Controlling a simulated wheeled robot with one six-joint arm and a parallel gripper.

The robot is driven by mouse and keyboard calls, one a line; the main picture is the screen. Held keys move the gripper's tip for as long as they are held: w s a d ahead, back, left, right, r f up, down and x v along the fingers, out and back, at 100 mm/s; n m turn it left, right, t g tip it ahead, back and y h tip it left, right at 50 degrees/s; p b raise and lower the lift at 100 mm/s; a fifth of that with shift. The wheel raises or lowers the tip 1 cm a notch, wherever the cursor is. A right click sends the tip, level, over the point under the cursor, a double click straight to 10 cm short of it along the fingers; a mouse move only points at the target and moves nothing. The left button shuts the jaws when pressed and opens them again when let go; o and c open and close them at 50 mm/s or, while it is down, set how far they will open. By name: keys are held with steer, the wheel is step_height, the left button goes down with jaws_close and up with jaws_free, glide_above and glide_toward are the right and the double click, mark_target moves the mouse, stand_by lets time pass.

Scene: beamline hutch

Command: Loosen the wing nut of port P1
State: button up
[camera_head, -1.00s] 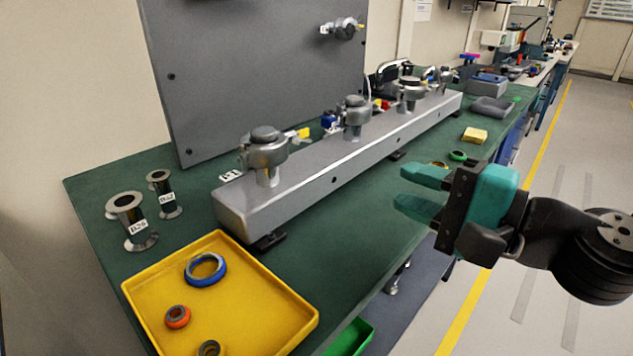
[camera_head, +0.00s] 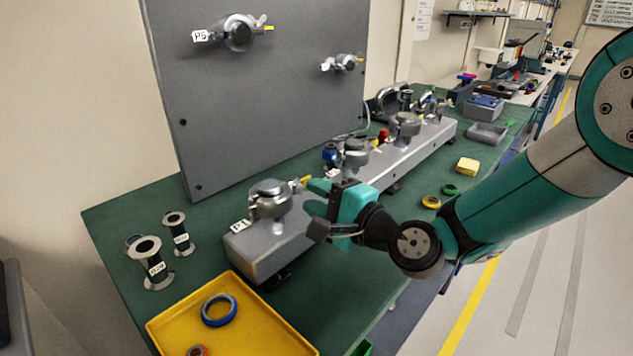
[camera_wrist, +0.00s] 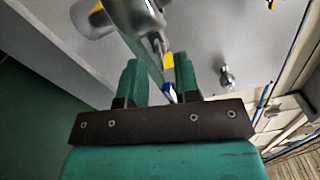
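The nearest port on the grey bar, with a partly readable tag starting with P (camera_head: 240,226), is a silver clamp (camera_head: 270,200) around a capped stub. Its yellow wing nut (camera_head: 303,182) sticks out to the right. My gripper (camera_head: 316,197) is at the wing nut, coming from the right. In the wrist view, its two teal fingers (camera_wrist: 158,78) are apart, with the yellow wing nut (camera_wrist: 168,60) in the gap near their tips, closer to the right finger. I cannot tell whether either finger touches it. The clamp's silver body (camera_wrist: 130,15) lies just beyond the fingertips.
The grey bar (camera_head: 255,262) carries further clamped ports behind. An upright grey panel (camera_head: 260,90) with port P5 (camera_head: 238,33) stands at the back. A yellow tray (camera_head: 262,325) holding a blue ring (camera_head: 219,310) lies in front. Two flanged tubes (camera_head: 158,270) stand left.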

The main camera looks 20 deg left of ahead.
steer(key=shift+w+a, duration=0.2)
steer(key=shift+a, duration=0.3)
